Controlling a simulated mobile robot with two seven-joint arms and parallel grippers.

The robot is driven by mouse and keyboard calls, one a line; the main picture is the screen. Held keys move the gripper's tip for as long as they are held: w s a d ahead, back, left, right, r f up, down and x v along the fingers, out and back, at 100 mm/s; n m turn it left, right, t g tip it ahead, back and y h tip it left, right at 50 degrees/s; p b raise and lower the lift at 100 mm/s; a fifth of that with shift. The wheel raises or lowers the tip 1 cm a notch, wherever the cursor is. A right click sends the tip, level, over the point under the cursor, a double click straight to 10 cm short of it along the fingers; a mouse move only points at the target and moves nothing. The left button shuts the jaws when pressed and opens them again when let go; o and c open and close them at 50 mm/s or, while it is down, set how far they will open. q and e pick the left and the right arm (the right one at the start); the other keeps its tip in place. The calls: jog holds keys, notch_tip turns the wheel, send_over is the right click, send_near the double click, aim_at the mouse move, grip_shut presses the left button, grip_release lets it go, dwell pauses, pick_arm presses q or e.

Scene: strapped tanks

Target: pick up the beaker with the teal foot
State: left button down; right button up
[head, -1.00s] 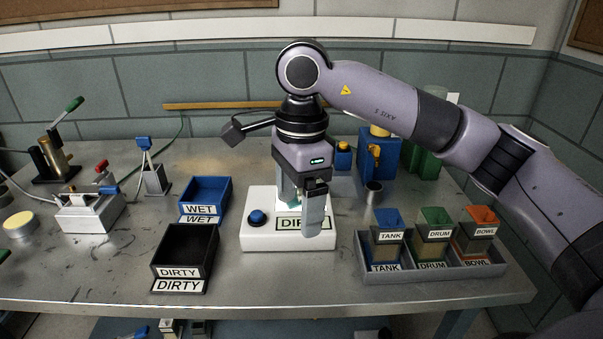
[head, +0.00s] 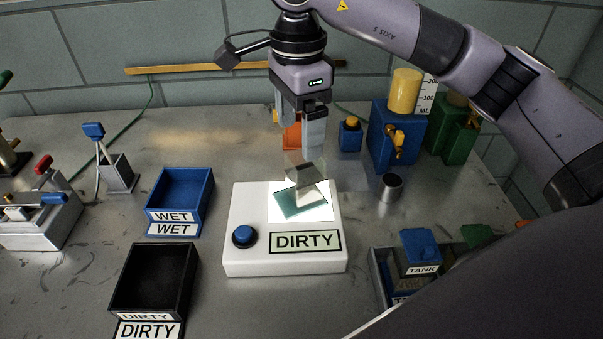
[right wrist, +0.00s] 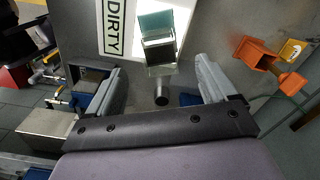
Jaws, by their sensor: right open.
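The beaker with the teal foot (head: 305,182) is a clear, square-looking vessel on the lit panel of the white box (head: 285,258). Its teal foot (head: 301,204) shows against the bright panel. In the right wrist view the beaker (right wrist: 158,42) is at the top, ahead of the fingers and apart from them. My right gripper (head: 296,138) is open and empty, above and behind the beaker in the head view. In the right wrist view its two fingers (right wrist: 158,82) are spread wide with nothing between them. My left gripper is not in view.
The white box has a blue button (head: 244,236) and a DIRTY sign. Blue WET (head: 181,190) and black DIRTY (head: 152,283) bins stand left. A metal cup (head: 391,187) and blue tank (head: 393,140) stand right. My arm hides part of the labelled tray (head: 383,285).

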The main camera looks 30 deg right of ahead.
aim_at(300, 181)
jog(key=f, duration=0.4)
jog(key=f+p, duration=0.1)
jog(key=f, duration=0.1)
jog(key=shift+s+d+f, duration=0.1)
jog(key=shift+d+f, duration=0.2)
jog(key=shift+f, duration=0.1)
grip_shut()
jog(key=shift+r, duration=0.1)
